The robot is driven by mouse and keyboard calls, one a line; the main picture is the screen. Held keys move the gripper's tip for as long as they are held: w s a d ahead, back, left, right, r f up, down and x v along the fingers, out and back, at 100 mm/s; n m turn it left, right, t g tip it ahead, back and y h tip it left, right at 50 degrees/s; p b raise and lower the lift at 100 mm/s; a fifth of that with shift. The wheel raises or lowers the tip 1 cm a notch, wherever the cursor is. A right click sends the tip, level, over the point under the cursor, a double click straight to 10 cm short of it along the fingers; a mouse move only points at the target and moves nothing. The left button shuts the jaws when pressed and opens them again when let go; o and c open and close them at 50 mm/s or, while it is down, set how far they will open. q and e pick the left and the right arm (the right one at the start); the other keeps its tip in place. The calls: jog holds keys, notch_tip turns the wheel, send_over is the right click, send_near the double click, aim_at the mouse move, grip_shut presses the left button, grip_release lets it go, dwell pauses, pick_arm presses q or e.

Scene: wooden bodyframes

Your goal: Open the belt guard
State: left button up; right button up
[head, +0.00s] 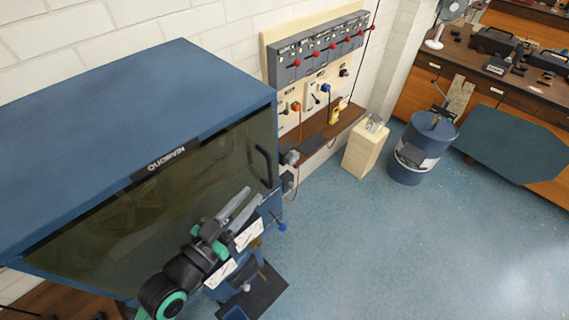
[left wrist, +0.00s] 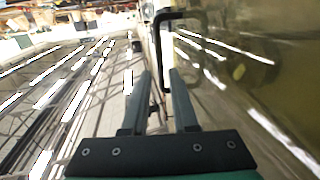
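The belt guard (head: 150,205) is a large blue housing with a dark see-through front panel, at the left of the head view. It looks closed. Its black bar handle (head: 262,165) is upright near the panel's right edge. The left wrist view shows the handle (left wrist: 156,45) ahead of my fingertips. My left gripper (head: 256,192) is open, with two grey fingers apart in front of the panel, just below the handle. It also shows in the left wrist view (left wrist: 161,76). Nothing is clearly held, and contact with the handle cannot be told. My right gripper is out of view.
A switch panel with red knobs (head: 318,52) hangs on the wall behind the guard, above a wooden shelf (head: 325,130). A pale wooden box (head: 363,152) and a blue drum (head: 425,150) stand to the right. The blue floor (head: 400,250) at lower right is clear.

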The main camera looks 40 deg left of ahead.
pick_arm(q)
jog(key=w+a+p, duration=0.1)
jog(key=w, duration=1)
jog(key=shift+w+a+p, duration=0.25)
jog(key=shift+w+p, duration=0.05)
jog(key=shift+w, duration=0.05)
jog(key=shift+r, duration=0.1)
jog(key=shift+c, duration=0.2)
grip_shut()
dwell(0.5)
